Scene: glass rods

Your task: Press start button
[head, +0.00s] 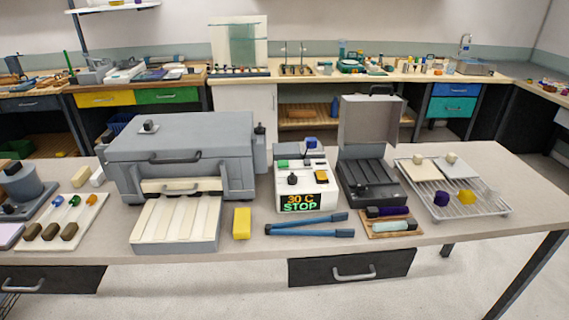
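A white control box (305,180) stands near the middle of the table. Its front display (300,202) reads "30 C" in orange above "STOP" in green. On its top are a green button (282,164), a blue knob-like part (310,142), a black knob (292,179) and a yellow-orange part (321,176). No label marks which one is the start button. Neither of my grippers shows in the head view.
A grey furnace-like box (180,140) with a slotted tray (165,232) stands left of the control box. An open dark case (370,180) stands right. Blue-handled tongs (310,223) lie in front, a yellow block (242,223) beside them. A wire rack (490,208) sits far right.

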